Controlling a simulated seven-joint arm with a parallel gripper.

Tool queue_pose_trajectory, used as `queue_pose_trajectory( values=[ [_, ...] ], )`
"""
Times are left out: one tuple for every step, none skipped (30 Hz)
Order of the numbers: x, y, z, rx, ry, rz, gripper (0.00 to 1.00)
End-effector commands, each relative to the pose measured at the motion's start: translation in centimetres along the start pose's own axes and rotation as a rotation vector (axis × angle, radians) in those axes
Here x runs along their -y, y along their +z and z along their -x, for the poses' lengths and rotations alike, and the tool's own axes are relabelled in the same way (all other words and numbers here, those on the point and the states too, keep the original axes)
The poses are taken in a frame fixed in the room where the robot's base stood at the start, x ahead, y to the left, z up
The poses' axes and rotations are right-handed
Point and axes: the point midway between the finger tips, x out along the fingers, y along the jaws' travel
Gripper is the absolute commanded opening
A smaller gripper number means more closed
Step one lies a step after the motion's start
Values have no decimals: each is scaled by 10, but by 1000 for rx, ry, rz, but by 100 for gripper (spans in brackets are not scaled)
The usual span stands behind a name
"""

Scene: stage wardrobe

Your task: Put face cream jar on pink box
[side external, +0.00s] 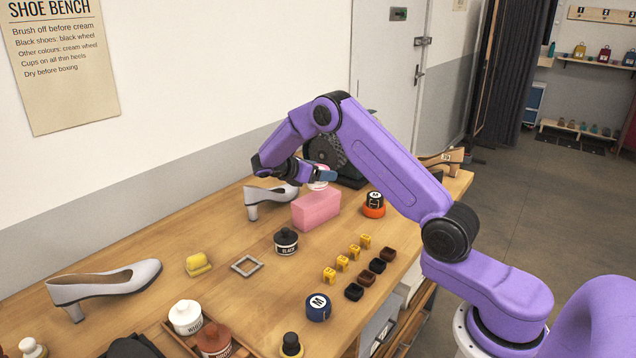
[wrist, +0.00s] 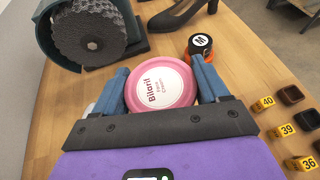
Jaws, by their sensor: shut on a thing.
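The face cream jar (wrist: 162,84) is round and pink with a white labelled lid. In the wrist view it sits between the two blue fingers of my gripper (wrist: 158,76), which is shut on it. In the side view the jar (side external: 318,186) shows partly behind my gripper (side external: 324,175), right over the top of the pink box (side external: 316,209). I cannot tell whether the jar touches the box. The box lies flat on the bench and is hidden in the wrist view beneath the jar and gripper.
An orange-based tin with a black top (side external: 374,204) stands just right of the box. A grinding wheel machine (wrist: 88,32) is behind. A black-labelled jar (side external: 286,241), a grey shoe (side external: 268,196) and several yellow number blocks (side external: 342,262) stand nearby on the wooden bench.

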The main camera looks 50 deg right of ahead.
Motion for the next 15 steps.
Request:
queue_pose_trajectory(
  values=[
    [-1, -1, -1, 1, 0, -1, 39],
    [-2, -2, -2, 1, -1, 0, 39],
    [-4, -4, -3, 1, -1, 0, 39],
    [-6, -7, -5, 1, -1, 0, 39],
    [-7, -10, -6, 1, -1, 1, 39],
    [-6, -16, -8, 1, -2, 3, 39],
    [-6, -20, -10, 1, -2, 4, 39],
    [-6, -24, -12, 2, -2, 4, 39],
    [-6, -28, -13, 2, -2, 2, 39],
    [-6, -30, -14, 2, -2, 1, 39],
    [-6, -32, -15, 2, -1, 1, 39],
    [-6, -34, -16, 2, -1, 1, 39],
    [-6, -34, -16, 2, -1, 1, 39],
    [-6, -34, -16, 2, -1, 0, 39],
    [-6, -34, -16, 1, 0, 0, 39]
  ],
)
